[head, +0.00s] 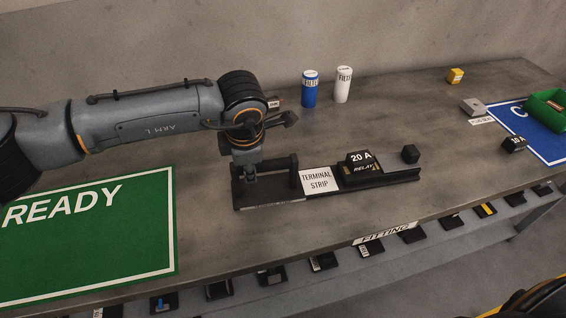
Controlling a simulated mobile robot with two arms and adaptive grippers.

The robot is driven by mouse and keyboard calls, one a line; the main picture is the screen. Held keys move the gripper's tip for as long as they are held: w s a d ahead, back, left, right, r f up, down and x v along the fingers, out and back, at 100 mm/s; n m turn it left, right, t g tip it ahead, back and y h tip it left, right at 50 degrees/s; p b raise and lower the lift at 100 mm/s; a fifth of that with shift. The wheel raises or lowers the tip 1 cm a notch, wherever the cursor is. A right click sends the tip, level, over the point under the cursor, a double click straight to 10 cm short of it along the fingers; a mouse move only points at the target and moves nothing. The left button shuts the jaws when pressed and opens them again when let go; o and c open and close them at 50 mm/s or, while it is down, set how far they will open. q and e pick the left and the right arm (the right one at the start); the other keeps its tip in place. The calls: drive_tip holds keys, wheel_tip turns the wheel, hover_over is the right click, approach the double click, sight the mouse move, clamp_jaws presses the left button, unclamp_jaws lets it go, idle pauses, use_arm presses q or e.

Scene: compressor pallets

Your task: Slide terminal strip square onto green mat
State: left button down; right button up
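The terminal strip (376,183) is a long black rail base with a white name card, lying on the grey bench right of the green mat. A black handle bar stands on its left end. A black relay marked 20 A (360,165) sits on its right part. The green mat (100,235) reads READY, has a white border and lies at the left; a gap of bare bench separates it from the strip. My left gripper (251,175) is down at the strip's left end, by the handle. Its fingers are small and dark, so its grip is unclear. My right gripper is out of view.
Blue (310,90) and white (343,85) filter cans stand behind the strip. A blue mat (545,142) with a green bin (546,108) lies far right. Several small parts line a lower shelf along the front.

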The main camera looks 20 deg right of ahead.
use_arm(q)
drive_tip(key=shift+a+f, duration=0.1)
drive_tip(key=shift+a, duration=0.85)
drive_tip(key=a+b, duration=0.1)
drive_tip(key=a, duration=0.2)
drive_tip(key=shift+a, duration=0.25)
drive_tip(key=a+b, duration=0.1)
drive_tip(key=a, duration=0.2)
drive_tip(key=shift+a, duration=0.15)
drive_tip(key=shift+a+f+b, duration=0.1)
drive_tip(key=shift+a+b, duration=0.4)
drive_tip(key=shift+a, duration=0.75)
drive_tip(key=a, duration=0.3)
drive_tip(key=shift+a+b, duration=0.15)
drive_tip(key=shift+b, duration=0.25)
drive_tip(key=a, duration=0.3)
drive_tip(key=shift+a+b, duration=0.2)
drive_tip(key=shift+b, duration=0.2)
drive_tip(key=shift+a+b, duration=0.45)
drive_tip(key=shift+a, duration=1.65)
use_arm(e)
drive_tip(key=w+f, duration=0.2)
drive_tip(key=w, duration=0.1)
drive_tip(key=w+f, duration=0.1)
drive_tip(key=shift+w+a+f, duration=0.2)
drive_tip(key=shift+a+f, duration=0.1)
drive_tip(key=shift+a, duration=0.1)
